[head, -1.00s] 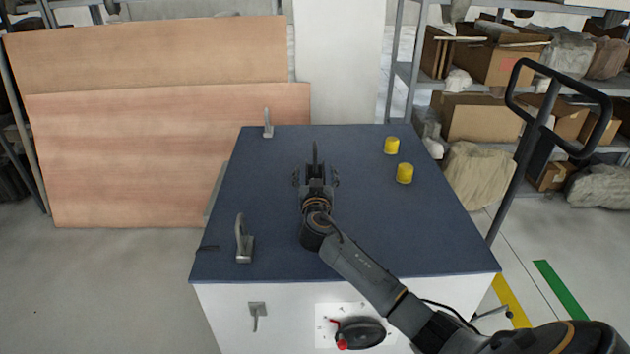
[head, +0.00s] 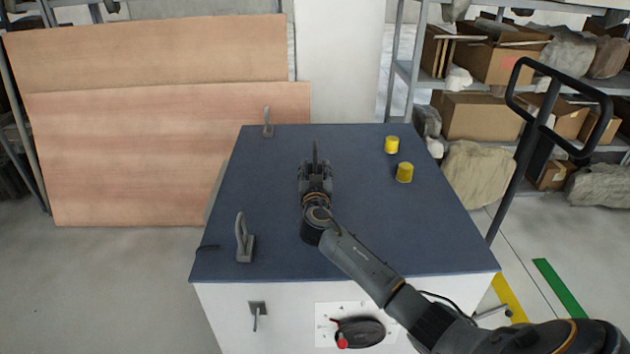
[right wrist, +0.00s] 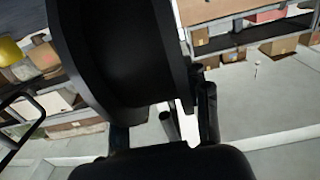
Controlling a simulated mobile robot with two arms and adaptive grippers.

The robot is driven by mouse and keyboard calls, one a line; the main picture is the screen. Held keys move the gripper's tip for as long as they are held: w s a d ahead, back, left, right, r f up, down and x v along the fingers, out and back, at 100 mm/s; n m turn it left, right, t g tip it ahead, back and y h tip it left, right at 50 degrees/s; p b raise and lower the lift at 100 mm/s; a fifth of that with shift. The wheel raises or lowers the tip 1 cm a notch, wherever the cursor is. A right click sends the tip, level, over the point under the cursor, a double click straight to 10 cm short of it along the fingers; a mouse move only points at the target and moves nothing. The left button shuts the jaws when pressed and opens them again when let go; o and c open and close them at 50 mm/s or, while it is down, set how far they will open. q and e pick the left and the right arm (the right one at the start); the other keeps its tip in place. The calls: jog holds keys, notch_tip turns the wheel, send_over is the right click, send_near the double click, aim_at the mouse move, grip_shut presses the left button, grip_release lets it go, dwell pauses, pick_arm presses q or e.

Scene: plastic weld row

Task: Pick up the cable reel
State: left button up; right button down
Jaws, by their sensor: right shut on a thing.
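The black cable reel (head: 315,152) stands edge-on over the blue table top (head: 265,185), showing as a thin dark upright shape in the head view. In the right wrist view the reel (right wrist: 120,45) is large, dark and close, with its rounded flange filling the upper middle. My right gripper (head: 315,169) is shut on the reel from the near side. Its fingers hide the reel's lower part in the head view. I cannot tell whether the reel touches the table. My left gripper is not in view.
Grey toggle clamps are at the left front (head: 243,242) and back left (head: 267,129). The table's left middle is clear. A black cart handle (head: 518,160) rises beyond the right edge.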

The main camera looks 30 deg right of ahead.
aim_at(315, 163)
jog(key=shift+r, duration=0.2)
jog(key=shift+r, duration=0.45)
notch_tip(315, 163, up, 2)
jog(key=shift+r+b, duration=0.2)
jog(key=shift+b, duration=0.3)
jog(key=s+r, duration=0.4)
jog(key=shift+a+r, duration=0.1)
jog(key=shift+r, duration=0.25)
jog(key=s+r+b, duration=0.1)
jog(key=s+r, duration=0.4)
jog(key=s, duration=0.5)
jog(key=shift+a, duration=0.2)
